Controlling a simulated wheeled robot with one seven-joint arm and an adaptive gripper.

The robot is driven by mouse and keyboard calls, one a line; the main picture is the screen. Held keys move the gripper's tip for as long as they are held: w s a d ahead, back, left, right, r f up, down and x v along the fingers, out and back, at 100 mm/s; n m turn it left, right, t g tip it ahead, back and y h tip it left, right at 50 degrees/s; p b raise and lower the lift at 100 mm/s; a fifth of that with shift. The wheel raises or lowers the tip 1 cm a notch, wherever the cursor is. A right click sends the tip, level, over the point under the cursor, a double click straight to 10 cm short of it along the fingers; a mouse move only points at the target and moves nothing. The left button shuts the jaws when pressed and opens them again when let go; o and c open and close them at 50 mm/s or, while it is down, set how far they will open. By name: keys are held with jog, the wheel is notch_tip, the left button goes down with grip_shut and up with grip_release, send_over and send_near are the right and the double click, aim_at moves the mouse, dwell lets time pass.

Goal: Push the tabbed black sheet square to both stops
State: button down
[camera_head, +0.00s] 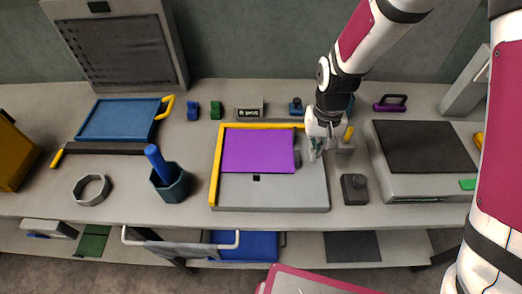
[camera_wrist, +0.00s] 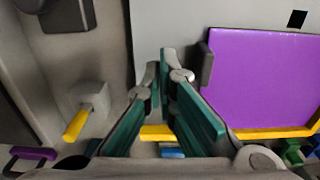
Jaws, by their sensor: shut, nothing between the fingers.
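A purple sheet (camera_head: 258,151) lies on a light grey board (camera_head: 290,195); no black sheet shows on this board. A dark grey tab (camera_head: 297,159) stands at the sheet's right edge. Yellow strips border the board on the left (camera_head: 215,170) and back (camera_head: 265,125). The sheet lies close to both; I cannot tell if it touches the left one. In the wrist view the sheet (camera_wrist: 265,80) reaches the yellow back strip (camera_wrist: 275,133). My gripper (camera_head: 316,153) is shut and empty, low over the board's right side. In the wrist view my gripper (camera_wrist: 173,68) is apart from the tab (camera_wrist: 207,62).
A yellow peg on a grey block (camera_head: 348,137) and a dark block with a knob (camera_head: 354,188) stand right of the board. A grey machine with a black top (camera_head: 425,147) is further right. A dark cup (camera_head: 171,184) with a blue-handled tool stands left.

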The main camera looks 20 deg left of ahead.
jog(key=shift+f+b, duration=0.3)
jog(key=shift+f, duration=0.65)
dwell(0.6)
jog(key=shift+a+r, duration=0.1)
jog(key=shift+a, duration=0.05)
dwell(0.9)
jog(key=shift+s+a+p, duration=0.2)
jog(key=shift+a, duration=0.45)
jog(key=shift+s+a+p, duration=0.15)
jog(key=shift+s+a, duration=0.05)
jog(key=shift+a, duration=0.4)
jog(key=shift+d, duration=0.1)
jog(key=shift+w+d, duration=0.15)
jog(key=shift+d, duration=0.35)
notch_tip(320, 180, up, 8)
jog(key=p, duration=0.3)
jog(key=shift+a+p, duration=0.1)
jog(key=shift+p, duration=0.2)
